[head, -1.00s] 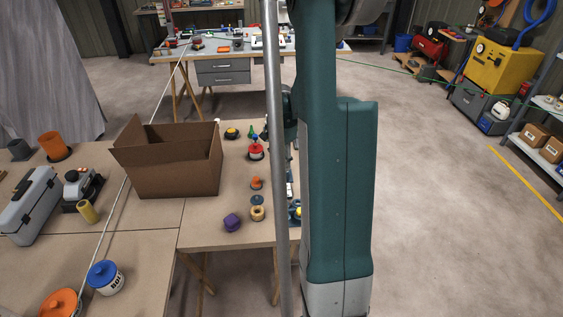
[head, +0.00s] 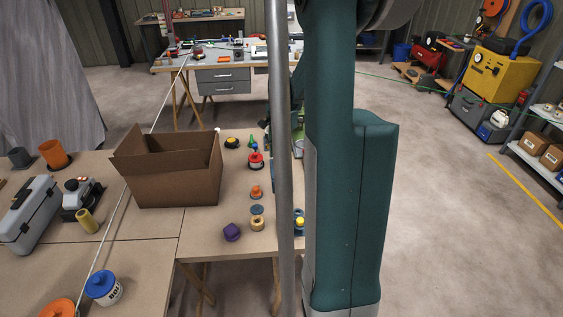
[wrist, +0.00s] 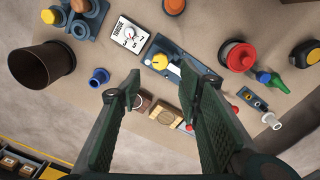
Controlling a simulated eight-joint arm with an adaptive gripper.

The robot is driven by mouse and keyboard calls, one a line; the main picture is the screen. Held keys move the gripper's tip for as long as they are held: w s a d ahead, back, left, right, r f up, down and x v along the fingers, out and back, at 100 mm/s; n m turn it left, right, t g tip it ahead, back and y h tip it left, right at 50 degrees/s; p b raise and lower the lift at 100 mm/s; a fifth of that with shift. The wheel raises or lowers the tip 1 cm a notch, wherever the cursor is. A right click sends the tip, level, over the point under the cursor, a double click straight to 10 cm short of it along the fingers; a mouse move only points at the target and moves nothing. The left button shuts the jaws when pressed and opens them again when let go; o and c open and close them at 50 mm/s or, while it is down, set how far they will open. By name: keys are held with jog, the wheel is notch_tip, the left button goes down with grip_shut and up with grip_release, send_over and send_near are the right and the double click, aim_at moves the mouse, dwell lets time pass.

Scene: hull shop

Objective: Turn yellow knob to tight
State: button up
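The yellow knob (wrist: 160,62) sits on a long blue-grey base in the wrist view, beside a white card with a dial (wrist: 130,38) marked TORQUE. My gripper (wrist: 160,72) is open and empty. Its two dark green fingers point toward the base, and the knob shows in the gap between the fingertips. I cannot tell how far beyond the tips the knob lies; no contact shows. The dial's reading is too small to tell. In the head view my teal arm and a grey pole hide most of this area.
In the wrist view a dark cup (wrist: 42,66), a blue peg (wrist: 98,77) and a red-topped piece (wrist: 237,56) stand around the base. A wooden block (wrist: 166,115) lies near the fingers. An open cardboard box (head: 166,185) stands on the table in the head view.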

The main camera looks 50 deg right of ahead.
jog(key=shift+r, duration=1.45)
jog(key=a+r+n+t, duration=0.1)
jog(key=a+r+n, duration=0.2)
jog(key=a, duration=0.6)
jog(key=a+r+n+t+h, duration=0.1)
jog(key=a+r+n, duration=0.25)
jog(key=a, duration=0.45)
jog(key=a+r+n+t, duration=0.1)
jog(key=a+r+n, duration=0.2)
jog(key=a, duration=0.6)
jog(key=s+a+n+t, duration=0.1)
jog(key=s+a+n, duration=0.2)
jog(key=a, duration=0.4)
jog(key=s+a+n+t, duration=0.1)
jog(key=s+a+n, duration=0.3)
jog(key=a, duration=0.4)
jog(key=s+a+n+t+y, duration=0.1)
jog(key=s+a+n+t, duration=0.1)
jog(key=s+a+n, duration=0.2)
jog(key=a, duration=0.3)
jog(key=shift+a+r, duration=0.25)
jog(key=shift+r, duration=0.05)
